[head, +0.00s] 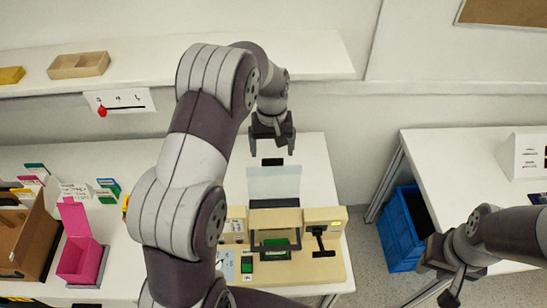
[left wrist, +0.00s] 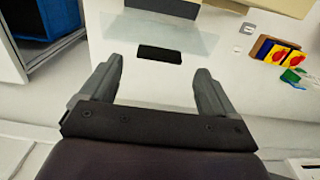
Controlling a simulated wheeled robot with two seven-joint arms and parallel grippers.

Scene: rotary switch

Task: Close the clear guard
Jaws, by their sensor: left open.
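The clear guard (head: 274,184) stands raised at the back of the beige device (head: 335,260), with a black tab (head: 272,162) at its upper edge. My left gripper (head: 272,151) is open just behind and above the tab, with its fingers pointing down. In the left wrist view the guard (left wrist: 195,42) is a faint clear sheet. Its black tab (left wrist: 160,54) lies between and slightly beyond the open fingertips (left wrist: 160,66); I see no contact. My right gripper (head: 443,280) is far to the right, away from the device, and its jaw opening is unclear.
The device has a green panel (head: 271,250) and a black handle (head: 320,240) on its right. A pink box (head: 78,254) stands left on the white table. A blue crate (head: 397,230) is on the floor between the tables.

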